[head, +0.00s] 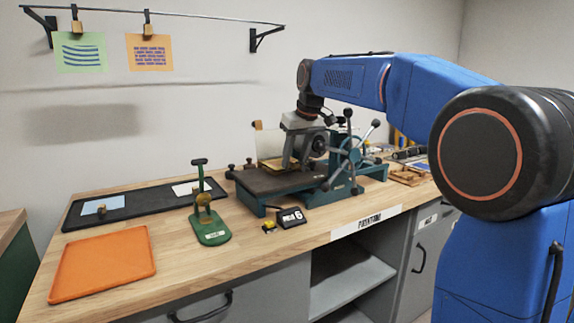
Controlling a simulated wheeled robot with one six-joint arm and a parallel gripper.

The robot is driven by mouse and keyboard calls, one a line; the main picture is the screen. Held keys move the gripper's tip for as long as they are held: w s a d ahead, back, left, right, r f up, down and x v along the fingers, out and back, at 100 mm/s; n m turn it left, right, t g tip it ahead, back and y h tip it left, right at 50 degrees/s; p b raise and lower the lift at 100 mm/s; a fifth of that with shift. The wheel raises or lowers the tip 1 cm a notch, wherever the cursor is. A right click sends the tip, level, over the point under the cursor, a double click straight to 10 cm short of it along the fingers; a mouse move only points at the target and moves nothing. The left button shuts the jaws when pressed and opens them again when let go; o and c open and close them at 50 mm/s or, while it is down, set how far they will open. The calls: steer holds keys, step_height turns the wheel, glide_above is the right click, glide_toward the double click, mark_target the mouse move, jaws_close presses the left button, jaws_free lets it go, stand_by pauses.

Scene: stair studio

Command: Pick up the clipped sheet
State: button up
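Two sheets hang by brass-coloured clips from the wall rail in the head view: a green sheet with blue wavy lines (80,54) and an orange sheet with dark lines (150,55). A pale blue sheet with a small clip-like block (103,206) lies on the black tray at the left. My gripper (296,163) points down over the bed of the green press (284,181), far to the right of these sheets. Its fingertips overlap the press parts, so I cannot tell its opening or whether it touches anything.
The black tray (143,204) also holds a white sheet (187,188). An orange tray (104,262) lies at the front left. A green stand (210,228) and a small dark sign (291,218) stand before the press. Bare wood separates the orange tray and stand.

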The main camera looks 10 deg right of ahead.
steer(key=shift+c, duration=0.3)
jaws_close()
